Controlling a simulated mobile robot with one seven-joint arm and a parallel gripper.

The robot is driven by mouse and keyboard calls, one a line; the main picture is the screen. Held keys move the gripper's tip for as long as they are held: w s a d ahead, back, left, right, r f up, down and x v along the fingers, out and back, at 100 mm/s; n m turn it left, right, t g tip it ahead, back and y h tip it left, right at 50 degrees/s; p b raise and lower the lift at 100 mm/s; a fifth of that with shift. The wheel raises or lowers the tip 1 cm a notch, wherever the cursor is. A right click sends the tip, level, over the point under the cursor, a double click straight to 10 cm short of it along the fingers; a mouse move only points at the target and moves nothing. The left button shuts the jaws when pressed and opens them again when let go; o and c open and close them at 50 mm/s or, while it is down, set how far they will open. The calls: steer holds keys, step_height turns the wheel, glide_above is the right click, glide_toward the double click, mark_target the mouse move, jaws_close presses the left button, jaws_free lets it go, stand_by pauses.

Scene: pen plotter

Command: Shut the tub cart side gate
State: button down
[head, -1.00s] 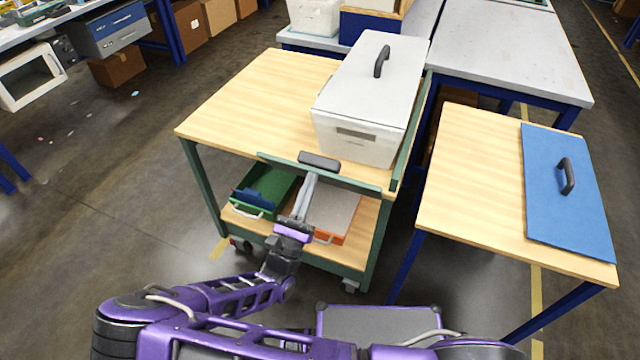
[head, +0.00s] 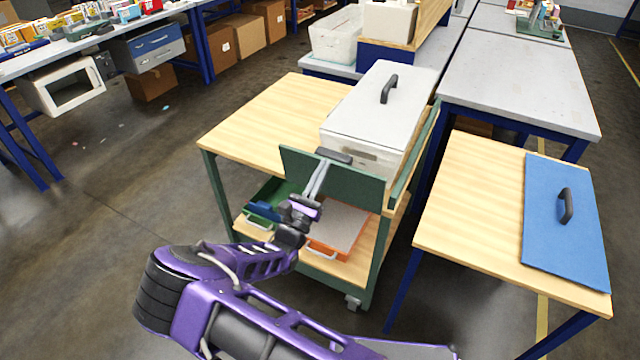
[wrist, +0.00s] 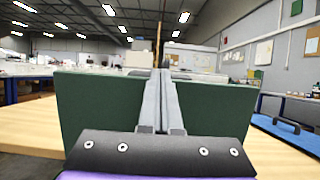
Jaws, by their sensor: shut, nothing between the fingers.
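The tub cart (head: 255,120) has a wooden top and a green frame. Its side gate (head: 355,187) is a dark green panel with a black handle (head: 334,156) on its upper edge. The gate stands roughly upright at the near edge of the top, in front of the white lidded tub (head: 375,115). My gripper (head: 321,170) is shut and empty, its fingers reaching up across the gate's outer face near the handle. In the wrist view, the closed fingers (wrist: 161,92) cover the middle of the green gate (wrist: 215,108). Exact contact and any latch are hidden.
A wooden side table (head: 475,190) with a blue lid (head: 562,235) stands at right. A green bin (head: 270,200) and an orange tray (head: 335,228) sit on the cart's lower shelf. Grey workbenches (head: 515,80) stand behind.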

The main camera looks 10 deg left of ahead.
steer(key=shift+x, duration=1.25)
steer(key=shift+w+f, duration=0.15)
steer(key=shift+f, duration=0.05)
